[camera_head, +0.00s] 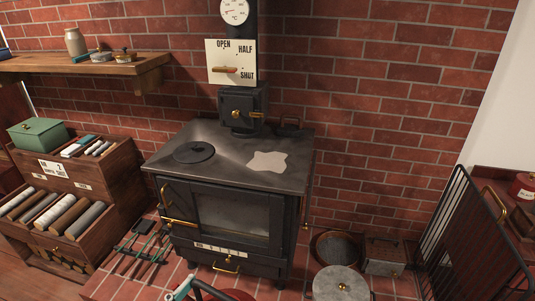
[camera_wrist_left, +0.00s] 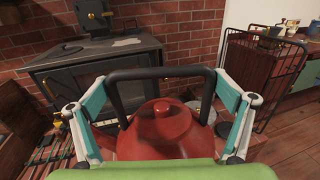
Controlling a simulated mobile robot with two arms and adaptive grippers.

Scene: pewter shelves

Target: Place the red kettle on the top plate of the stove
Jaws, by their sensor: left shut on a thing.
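The red kettle (camera_wrist_left: 165,128) with a black arched handle (camera_wrist_left: 160,74) fills the lower middle of the left wrist view. My left gripper (camera_wrist_left: 162,110) has its teal and white fingers on both sides of it and is shut on it. In the head view only a piece of the kettle (camera_head: 238,295) shows at the bottom edge, in front of and below the stove, beside my left gripper (camera_head: 184,288). The black stove (camera_head: 232,212) has a flat top plate (camera_head: 225,143) with a round lid and a pale patch. My right gripper is not in view.
A wooden log rack (camera_head: 100,170) stands left. A pail (camera_head: 341,284) and a black mesh screen (camera_head: 465,235) stand right.

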